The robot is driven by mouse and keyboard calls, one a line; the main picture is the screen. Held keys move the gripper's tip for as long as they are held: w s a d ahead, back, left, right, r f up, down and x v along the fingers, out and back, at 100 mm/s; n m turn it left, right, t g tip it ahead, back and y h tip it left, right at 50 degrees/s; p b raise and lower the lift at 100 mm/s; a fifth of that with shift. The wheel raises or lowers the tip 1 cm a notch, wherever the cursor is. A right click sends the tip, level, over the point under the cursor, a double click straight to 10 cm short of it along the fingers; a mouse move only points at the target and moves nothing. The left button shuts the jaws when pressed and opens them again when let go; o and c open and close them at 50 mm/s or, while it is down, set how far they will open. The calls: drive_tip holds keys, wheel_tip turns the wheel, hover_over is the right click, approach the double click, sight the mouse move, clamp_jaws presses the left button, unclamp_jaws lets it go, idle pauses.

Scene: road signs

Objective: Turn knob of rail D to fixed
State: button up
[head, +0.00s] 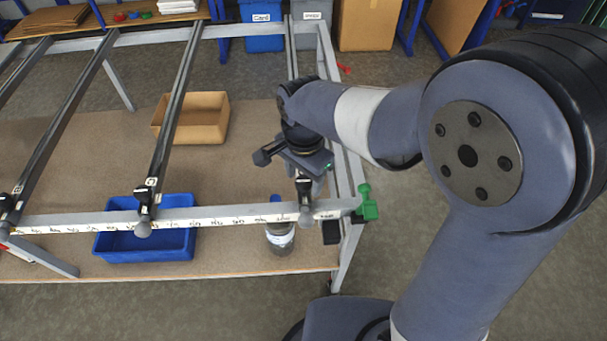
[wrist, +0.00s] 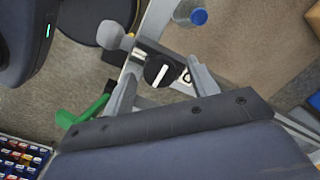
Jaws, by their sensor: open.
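The knob (wrist: 158,70) is round and black with a white pointer line, which runs diagonally from lower left to upper right in the wrist view. A small white label (wrist: 187,77) sits to its right; its letter is unclear there. My gripper (wrist: 161,75) is open, with one finger on each side of the knob; I cannot tell whether they touch it. In the head view my gripper (head: 292,163) hangs over the front end of the rightmost rail (head: 292,55), at the numbered front bar (head: 240,217). The knob's face is not readable there.
A green clamp (head: 366,203) sits at the bar's right end, close to my gripper. A bottle (head: 280,240) with a blue cap stands below the bar. A blue bin (head: 120,246) and a cardboard box (head: 207,127) are on the lower shelf. Other rails (head: 175,105) run to the left.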

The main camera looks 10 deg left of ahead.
sight(304, 181)
drive_tip(key=shift+r, duration=0.1)
wheel_tip(304, 181, up, 11)
idle(0.4)
drive_tip(key=shift+f, duration=0.2)
wheel_tip(304, 181, down, 11)
drive_tip(key=shift+r, duration=0.1)
idle(0.4)
